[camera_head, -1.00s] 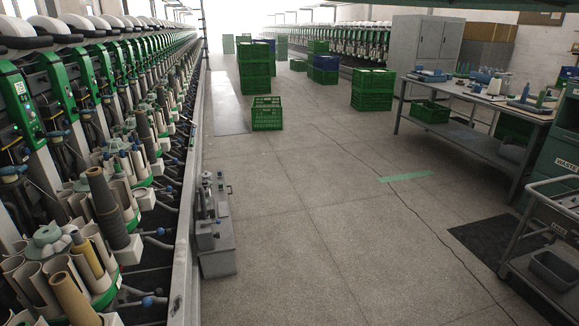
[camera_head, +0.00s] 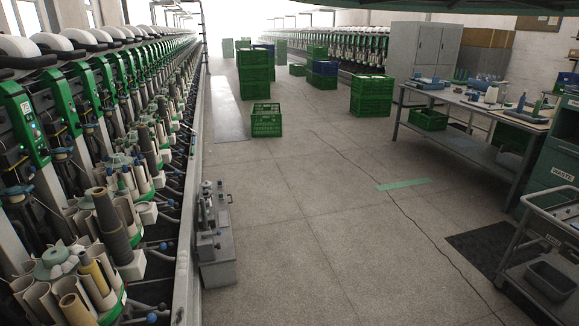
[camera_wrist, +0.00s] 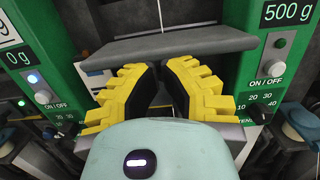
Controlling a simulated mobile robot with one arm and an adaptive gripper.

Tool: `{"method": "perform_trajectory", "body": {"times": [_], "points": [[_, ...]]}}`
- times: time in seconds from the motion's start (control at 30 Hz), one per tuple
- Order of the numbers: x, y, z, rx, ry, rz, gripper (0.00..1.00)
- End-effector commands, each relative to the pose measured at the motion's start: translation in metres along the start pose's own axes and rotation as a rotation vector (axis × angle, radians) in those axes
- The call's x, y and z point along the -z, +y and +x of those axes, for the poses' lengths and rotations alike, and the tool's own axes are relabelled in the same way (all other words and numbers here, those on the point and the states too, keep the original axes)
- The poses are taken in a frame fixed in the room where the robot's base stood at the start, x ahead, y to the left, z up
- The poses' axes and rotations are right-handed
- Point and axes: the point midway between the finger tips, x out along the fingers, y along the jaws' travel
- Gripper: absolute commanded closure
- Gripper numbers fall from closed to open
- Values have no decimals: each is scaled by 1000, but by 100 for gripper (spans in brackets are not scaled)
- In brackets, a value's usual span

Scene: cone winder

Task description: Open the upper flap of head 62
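In the wrist view, a grey flat flap (camera_wrist: 180,46) spans the gap between two green head panels. The left panel (camera_wrist: 40,65) shows "0 g" and the right panel (camera_wrist: 275,60) shows "500 g". No full head number is legible, so I cannot tell which is head 62. My gripper (camera_wrist: 162,68) has yellow fingers with black inner pads. They are apart with nothing visible between them, and their tips are just below the flap's lower edge in the picture. Contact cannot be told. A pale lower surface shows behind the fingers. My gripper is not visible in the head view.
In the head view, the winder row (camera_head: 110,140) runs along the left, with bobbins and cones at the front. A grey metal unit (camera_head: 215,240) stands beside it. The middle floor is clear.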

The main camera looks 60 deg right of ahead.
Motion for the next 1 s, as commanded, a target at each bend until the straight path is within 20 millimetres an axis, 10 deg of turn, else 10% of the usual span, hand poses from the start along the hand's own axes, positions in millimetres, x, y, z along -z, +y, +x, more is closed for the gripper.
{"method": "perform_trajectory", "body": {"times": [1.0], "points": [[-25, 0, 0, 1, 285, -2, 100]]}}
